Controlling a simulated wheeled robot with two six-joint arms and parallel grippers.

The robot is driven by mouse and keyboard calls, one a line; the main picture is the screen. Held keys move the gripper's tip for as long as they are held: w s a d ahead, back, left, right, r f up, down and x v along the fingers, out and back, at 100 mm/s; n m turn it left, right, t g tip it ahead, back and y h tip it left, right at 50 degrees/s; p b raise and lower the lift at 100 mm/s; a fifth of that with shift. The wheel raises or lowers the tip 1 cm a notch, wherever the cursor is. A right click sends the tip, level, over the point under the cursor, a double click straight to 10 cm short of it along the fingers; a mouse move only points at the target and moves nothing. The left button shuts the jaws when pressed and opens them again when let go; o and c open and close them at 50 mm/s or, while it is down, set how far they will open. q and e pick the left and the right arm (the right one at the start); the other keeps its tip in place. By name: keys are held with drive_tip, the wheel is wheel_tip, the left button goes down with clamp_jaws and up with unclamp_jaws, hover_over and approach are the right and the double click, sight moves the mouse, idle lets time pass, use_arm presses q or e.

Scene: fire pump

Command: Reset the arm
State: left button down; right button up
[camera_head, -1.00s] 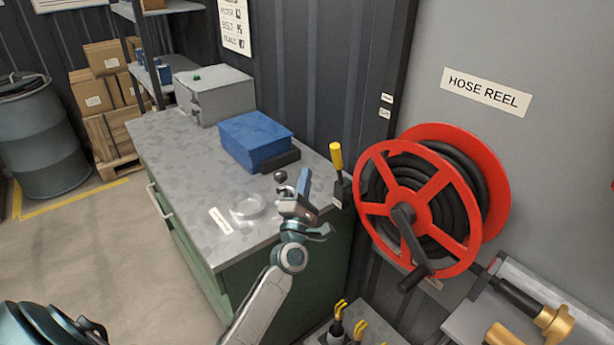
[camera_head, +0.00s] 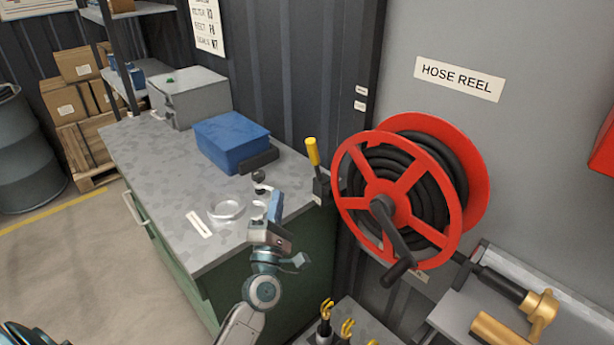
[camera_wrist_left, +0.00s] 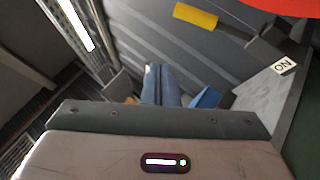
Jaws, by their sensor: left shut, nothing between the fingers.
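My left arm comes up from the bottom of the head view. Its gripper (camera_head: 275,207) is in front of the workbench's near right corner, with the bench top behind it. In the left wrist view the two blue fingers (camera_wrist_left: 161,84) lie side by side, shut, with nothing between them. The grey-topped green workbench (camera_head: 165,165) carries a blue box (camera_head: 232,140), a shallow round dish (camera_head: 227,210) and a small dark knob (camera_head: 258,176). My right gripper is not in view.
A red hose reel (camera_head: 410,190) with a black crank stands to the right. A yellow-handled lever (camera_head: 313,152) is between bench and reel; its yellow handle also shows in the left wrist view (camera_wrist_left: 195,15). A shelf with brass fittings (camera_head: 540,310) is at lower right. Cartons (camera_head: 78,65) and a drum (camera_head: 25,155) stand left.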

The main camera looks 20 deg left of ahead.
use_arm(q)
wheel_tip(320, 180, down, 25)
drive_tip(key=w+d+m+g+h, duration=0.15)
drive_tip(key=m+g+h, duration=0.3)
drive_tip(key=m, duration=0.55)
drive_tip(key=s+f+m+g+h, duration=0.1)
drive_tip(key=s+f+m+g, duration=0.3)
drive_tip(key=f, duration=0.7)
drive_tip(key=s+f+m+g+h, duration=0.1)
drive_tip(key=s+f+m+g, duration=0.1)
drive_tip(key=s+f, duration=0.75)
drive_tip(key=s+f+m+g, duration=0.6)
drive_tip(key=s+f, duration=1.1)
drive_tip(key=f, duration=0.3)
drive_tip(key=s+a+f+m+g, duration=0.1)
drive_tip(key=s+f+m+g, duration=0.1)
drive_tip(key=s, duration=0.7)
drive_tip(key=s+f+m+g, duration=0.2)
drive_tip(key=s+f+g, duration=0.1)
drive_tip(key=s, duration=0.7)
drive_tip(key=shift+a+f+y+b, duration=0.35)
drive_tip(key=shift+f, duration=0.1)
drive_tip(key=shift+w, duration=0.1)
